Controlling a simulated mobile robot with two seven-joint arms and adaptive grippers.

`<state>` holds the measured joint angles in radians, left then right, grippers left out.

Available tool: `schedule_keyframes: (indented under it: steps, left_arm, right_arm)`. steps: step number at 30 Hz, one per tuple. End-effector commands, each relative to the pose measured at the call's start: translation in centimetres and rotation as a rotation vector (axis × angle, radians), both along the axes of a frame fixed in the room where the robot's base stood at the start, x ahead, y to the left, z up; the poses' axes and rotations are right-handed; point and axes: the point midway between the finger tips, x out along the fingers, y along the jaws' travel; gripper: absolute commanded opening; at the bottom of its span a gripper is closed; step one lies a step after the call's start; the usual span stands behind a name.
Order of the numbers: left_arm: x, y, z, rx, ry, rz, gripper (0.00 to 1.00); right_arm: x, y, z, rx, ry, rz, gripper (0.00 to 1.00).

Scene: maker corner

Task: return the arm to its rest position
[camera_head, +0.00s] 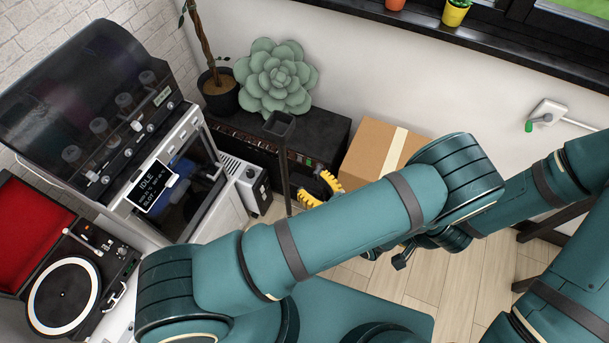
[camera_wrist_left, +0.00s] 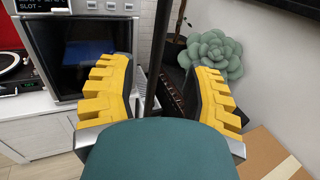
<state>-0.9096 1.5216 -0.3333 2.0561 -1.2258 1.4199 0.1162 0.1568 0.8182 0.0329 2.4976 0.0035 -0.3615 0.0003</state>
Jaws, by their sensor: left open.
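My left arm (camera_head: 340,225) stretches across the middle of the head view, bent at a large joint (camera_head: 460,175). My left gripper (camera_head: 322,187) shows behind this arm only as yellow finger pads. In the left wrist view, its yellow fingers (camera_wrist_left: 162,75) stand wide apart, with nothing held between them. A rounded teal part of my own body fills the lower middle of that view. My right arm (camera_head: 555,185) comes in from the right. Its dark end (camera_head: 405,255) is partly hidden behind my left arm, and its finger state is unclear.
A thin dark post (camera_head: 283,150) stands near my left gripper, before a black cabinet (camera_head: 325,127) with a succulent (camera_head: 275,78). A cardboard box (camera_head: 375,153) is at its right. A machine (camera_head: 165,180) and turntable (camera_head: 65,295) stand left. Some wooden floor (camera_head: 440,285) is bare.

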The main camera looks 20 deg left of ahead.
Motion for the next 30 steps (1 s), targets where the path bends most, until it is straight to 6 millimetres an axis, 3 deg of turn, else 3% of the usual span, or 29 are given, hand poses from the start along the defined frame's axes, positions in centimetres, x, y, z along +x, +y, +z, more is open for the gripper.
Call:
schedule_keyframes:
  steps: [20, 23, 25, 27, 30]
  left_arm:
    - [-0.4, 0.2, -0.4, -0.017, 0.011, 0.023, 0.5]
    - [-1.9, 1.6, -2.1, -0.097, 0.056, 0.128, 0.5]
    - [-4.1, 3.0, -4.2, -0.209, 0.106, 0.266, 0.5]
    - [-7.1, 4.0, -6.8, -0.36, 0.157, 0.444, 0.5]
    - [-11.4, 3.5, -10.1, -0.608, 0.194, 0.717, 0.5]
  right_arm:
    - [0.0, 0.0, -0.1, 0.0, 0.0, 0.0, 0.47]
    - [0.0, 0.0, -0.7, 0.0, 0.001, 0.0, 0.47]
    - [-0.1, 0.1, -1.3, -0.001, 0.002, 0.002, 0.47]
    - [-0.1, 0.1, -2.2, -0.002, 0.004, 0.002, 0.47]
    - [-0.1, 0.2, -3.4, -0.003, 0.005, 0.003, 0.47]
